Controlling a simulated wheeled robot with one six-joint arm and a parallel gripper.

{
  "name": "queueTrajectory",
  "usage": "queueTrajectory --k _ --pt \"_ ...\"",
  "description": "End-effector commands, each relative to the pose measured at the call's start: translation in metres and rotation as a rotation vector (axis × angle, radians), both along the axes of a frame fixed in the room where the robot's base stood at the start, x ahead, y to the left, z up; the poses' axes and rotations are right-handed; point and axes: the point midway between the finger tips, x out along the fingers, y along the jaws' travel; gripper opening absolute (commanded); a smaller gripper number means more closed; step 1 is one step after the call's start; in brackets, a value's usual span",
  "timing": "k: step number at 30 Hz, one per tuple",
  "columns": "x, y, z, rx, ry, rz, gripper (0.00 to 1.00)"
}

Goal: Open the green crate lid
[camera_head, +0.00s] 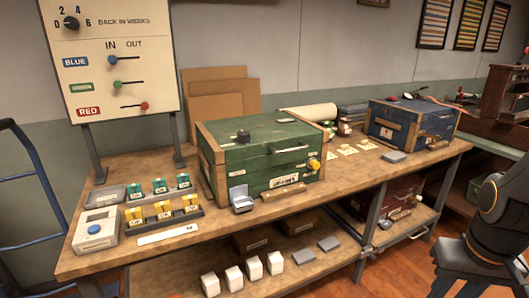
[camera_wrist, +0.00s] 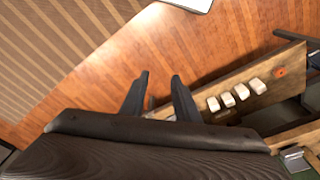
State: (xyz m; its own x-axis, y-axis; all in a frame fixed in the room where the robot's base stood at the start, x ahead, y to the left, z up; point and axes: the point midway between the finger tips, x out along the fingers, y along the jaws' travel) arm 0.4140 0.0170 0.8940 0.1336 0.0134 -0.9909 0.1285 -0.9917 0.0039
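The green crate (camera_head: 232,170) stands on the workbench in the middle of the head view, with wooden corner posts and a yellow knob (camera_head: 314,164) on its front right. Its green lid (camera_head: 275,131) lies flat and looks closed. A small dark object (camera_head: 243,136) sits on top of the lid. My gripper (camera_wrist: 159,84) shows in the wrist view with its two dark fingers apart and nothing between them. It points at the wooden floor, away from the crate. In the head view my arm is at the right edge; the fingertips cannot be made out there.
A blue crate (camera_head: 411,122) stands further right on the workbench (camera_head: 345,182). A small open metal box (camera_head: 241,200) and a wooden-handled tool (camera_head: 283,191) lie before the green crate. A signboard (camera_head: 112,60) stands at left. White blocks (camera_head: 233,277) sit on the lower shelf.

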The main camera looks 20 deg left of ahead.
Motion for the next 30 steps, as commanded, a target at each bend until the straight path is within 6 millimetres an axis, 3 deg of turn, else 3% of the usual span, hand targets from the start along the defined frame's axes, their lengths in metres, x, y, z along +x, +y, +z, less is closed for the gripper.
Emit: queueTrajectory --k 5,9,12,15,18,21,25,30 --pt "0.106 0.062 -0.003 -0.037 -0.295 0.341 0.28" --pt "0.185 0.130 0.005 -0.120 -0.578 0.625 0.28" --pt "0.227 0.185 0.016 -0.210 -0.784 0.806 0.28" --pt "0.255 0.240 0.030 -0.326 -0.990 0.959 0.28" --pt "0.269 0.293 0.045 -0.465 -1.190 1.079 0.28" --pt "0.269 0.337 0.060 -0.610 -1.365 1.157 0.28" --pt "0.259 0.375 0.074 -0.777 -1.530 1.200 0.28" --pt "0.247 0.398 0.084 -0.902 -1.636 1.207 0.28"
